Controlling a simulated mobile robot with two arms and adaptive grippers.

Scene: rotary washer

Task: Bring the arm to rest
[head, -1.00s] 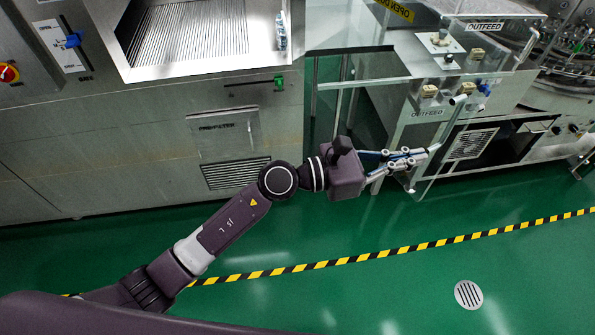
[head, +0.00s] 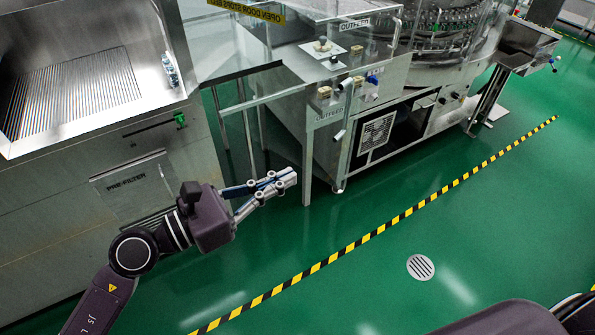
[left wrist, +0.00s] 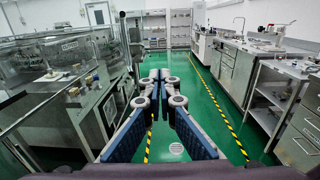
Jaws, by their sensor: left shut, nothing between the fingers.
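My left arm comes in from the lower left in the head view. My left gripper (head: 288,178) is shut and empty, above the green floor in front of the steel machines. Its fingertips lie, in the picture, just left of a leg of the outfeed stand; I cannot tell the gap in depth. In the left wrist view the two blue-padded fingers (left wrist: 160,76) point ahead along the aisle and meet at the tips. A dark part of my own body shows at the bottom right of the head view, but no right gripper shows.
The outfeed machine (head: 372,130) stands at the centre. A pre-filter cabinet (head: 60,190) is on the left. A yellow-black floor stripe (head: 375,232) and a round drain (head: 420,267) mark open green floor. In the left wrist view, steel benches (left wrist: 238,65) line the right side.

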